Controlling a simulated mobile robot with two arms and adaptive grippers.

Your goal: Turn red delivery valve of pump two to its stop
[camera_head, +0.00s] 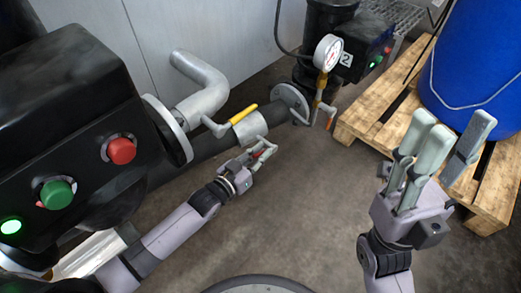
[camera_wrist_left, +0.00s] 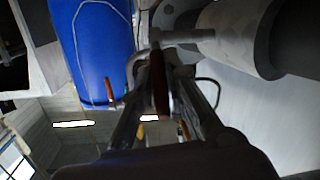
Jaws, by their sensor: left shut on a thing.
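The red valve lever (camera_head: 257,154) shows only as a small piece between the fingers of my left gripper (camera_head: 265,152), beside the grey pipe in the middle of the head view. In the left wrist view the lever (camera_wrist_left: 159,82) is a dark red bar lying between the two fingers. My left gripper is shut on it, and the fingers hide part of it. Pump two (camera_head: 345,60), marked with a white "2", stands at the back. My right gripper (camera_head: 450,122) is raised at the right, its fingers spread and empty.
A pressure gauge (camera_head: 328,54) and an orange-tipped lever (camera_head: 331,121) are near pump two. A wooden pallet (camera_head: 362,120) with a blue barrel (camera_head: 475,60) stands at the right. The floor between is clear.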

